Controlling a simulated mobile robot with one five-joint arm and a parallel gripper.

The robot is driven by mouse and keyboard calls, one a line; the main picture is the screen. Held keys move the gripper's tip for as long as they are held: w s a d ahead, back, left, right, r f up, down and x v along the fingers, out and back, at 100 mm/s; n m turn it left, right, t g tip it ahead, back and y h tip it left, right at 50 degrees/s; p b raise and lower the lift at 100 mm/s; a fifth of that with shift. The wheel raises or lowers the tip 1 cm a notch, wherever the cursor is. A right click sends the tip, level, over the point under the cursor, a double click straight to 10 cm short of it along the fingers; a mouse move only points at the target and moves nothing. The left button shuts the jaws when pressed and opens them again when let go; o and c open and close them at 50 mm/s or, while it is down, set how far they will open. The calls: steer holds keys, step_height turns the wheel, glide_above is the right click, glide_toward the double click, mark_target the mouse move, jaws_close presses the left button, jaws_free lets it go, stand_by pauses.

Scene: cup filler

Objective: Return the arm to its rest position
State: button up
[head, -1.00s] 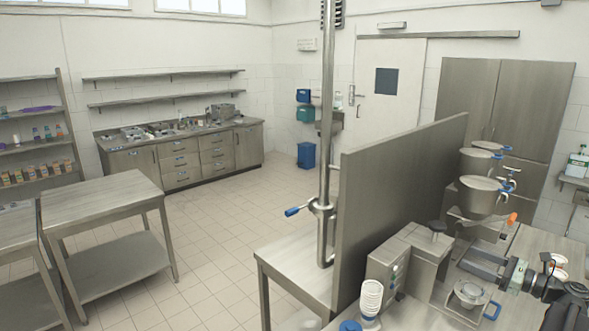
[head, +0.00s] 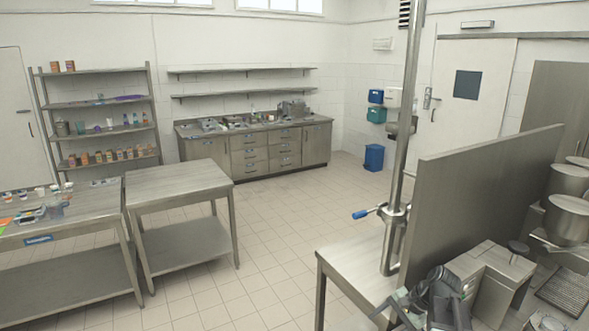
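My arm shows at the bottom edge of the head view, dark and folded low in front of the steel machine. My gripper (head: 405,306) seems to be at its left end, close to the corner of the small steel table (head: 345,262). Its fingers are small and partly cut off by the frame edge, so I cannot tell whether they are open or shut. I see nothing clearly held in it. The steel box of the filler machine (head: 490,272) stands just right of my arm.
Round steel hoppers (head: 568,218) are at the right. Two steel tables (head: 180,180) stand left.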

steer(key=s+a+f+n+g+h, duration=0.1)
steer(key=s+a+f+n+h, duration=0.15)
steer(key=a+n, duration=0.35)
steer(key=s+a+f+n+g+h, duration=0.1)
steer(key=s+a+n+h, duration=0.15)
steer(key=a+n, duration=0.35)
step_height(320, 180, down, 34)
steer(key=s+m+b, duration=0.1)
steer(key=s+b, duration=0.1)
steer(key=b, duration=3.2)
step_height(320, 180, up, 20)
steer(key=p, duration=1.9)
steer(key=shift+w+a+g+h+p, duration=0.15)
steer(key=shift+w+g+h+p, duration=0.05)
steer(key=shift+g+h+p, duration=0.15)
steer(key=shift+f, duration=0.2)
